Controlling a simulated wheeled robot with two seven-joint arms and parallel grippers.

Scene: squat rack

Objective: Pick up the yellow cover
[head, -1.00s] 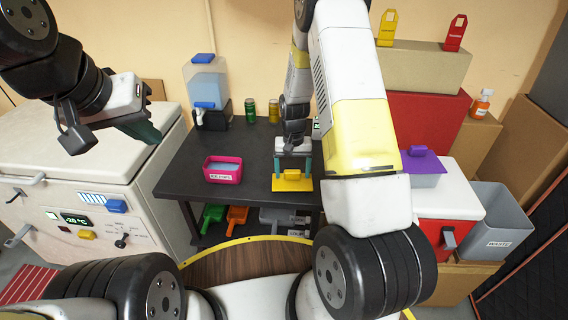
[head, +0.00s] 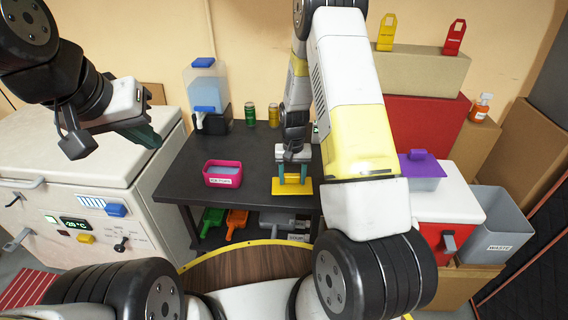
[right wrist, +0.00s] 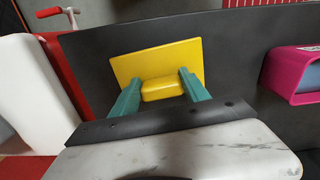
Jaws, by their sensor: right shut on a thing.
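The yellow cover (head: 292,193) is a flat yellow plate with a raised block handle, on the black table near its front edge. The right wrist view shows my right gripper (right wrist: 160,88) shut on that handle. Whether the plate is clear of the table I cannot tell. My left gripper (head: 148,138) is up at the left, away from the table; its fingers are seen edge-on.
A pink bin (head: 222,174) stands left of the cover on the black table (head: 180,180). Two cans and a blue-lidded dispenser (head: 206,82) stand at the back. A white freezer (head: 70,170) is left. A red cooler (head: 445,215) and a waste bin (head: 490,220) are right.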

